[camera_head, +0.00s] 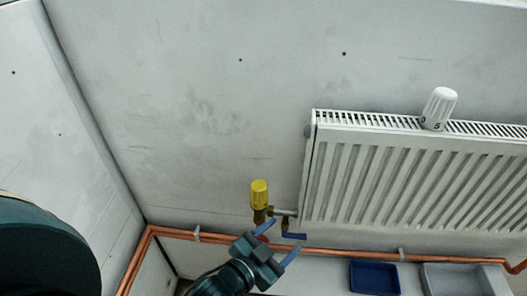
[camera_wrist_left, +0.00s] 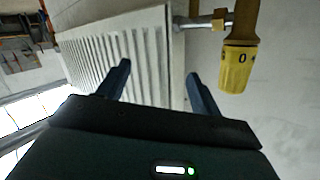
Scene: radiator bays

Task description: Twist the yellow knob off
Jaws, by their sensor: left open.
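The yellow knob (camera_head: 259,193) sits upright on a brass valve (camera_head: 259,215) at the radiator's lower left corner. In the left wrist view the knob (camera_wrist_left: 238,68) hangs from the brass body at the upper right, with a "0" mark on it. My left gripper (camera_head: 279,241) is open, below and slightly right of the knob in the head view. In the left wrist view the knob is outside the open fingers (camera_wrist_left: 160,72), to the right of the right finger, and nothing is between them. My right gripper is not in view.
A white radiator (camera_head: 400,180) hangs right of the valve, with a white knob (camera_head: 438,108) on its top. Copper pipe (camera_head: 340,252) runs along below. A blue tray (camera_head: 374,278) and grey tray (camera_head: 455,272) are lower right.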

